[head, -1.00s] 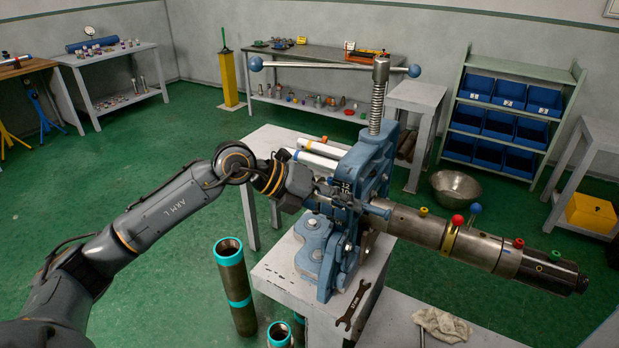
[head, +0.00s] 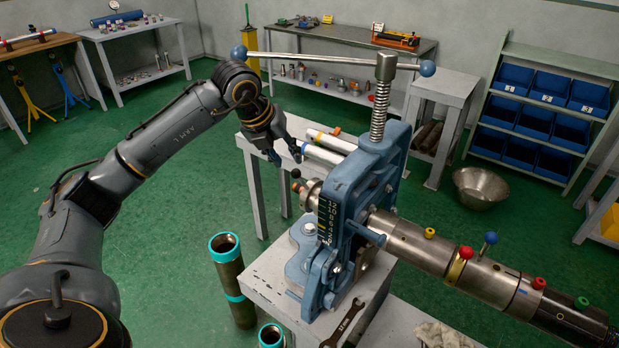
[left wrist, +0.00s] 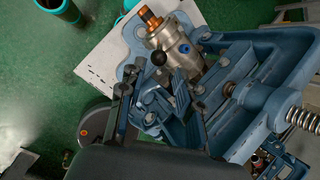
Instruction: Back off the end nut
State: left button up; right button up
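A blue pipe vise (head: 355,190) stands on a grey bench and clamps a long steel tool (head: 400,232). The tool's near-left end sticks out behind the vise, with a round steel collar (head: 309,192) and an orange-copper end piece (head: 295,187), probably the end nut. The left wrist view shows this copper end (left wrist: 151,19) on the steel body, and a black ball knob (left wrist: 158,57) on a short lever. My left gripper (head: 286,158) is above and left of that end, apart from it, fingers spread and empty. My right gripper is not in view.
A dark wrench (head: 347,322) lies on the bench front. The vise's screw and crossbar (head: 340,60) rise above. White pipes (head: 325,150) lie behind the vise. Teal-banded pipes (head: 232,285) stand on the floor at left. Room above the left of the bench is free.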

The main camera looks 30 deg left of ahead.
pick_arm(q)
jog(key=p, duration=0.1)
send_near(302, 184)
jog(key=shift+x, duration=1.15)
jog(key=p+x, duration=0.1)
jog(key=x, duration=0.2)
jog(key=shift+w+f, duration=0.25)
jog(key=shift+w, duration=0.1)
jog(key=x, duration=0.3)
jog(key=shift+w+f+p, duration=0.1)
jog(key=shift+f+p, duration=0.1)
jog(key=shift+p, duration=0.15)
jog(key=shift+w+f, duration=0.1)
jog(key=shift+f, duration=0.15)
jog(key=shift+w+f, duration=0.1)
jog(key=shift+f, duration=0.05)
jog(key=shift+c, duration=0.2)
grip_shut()
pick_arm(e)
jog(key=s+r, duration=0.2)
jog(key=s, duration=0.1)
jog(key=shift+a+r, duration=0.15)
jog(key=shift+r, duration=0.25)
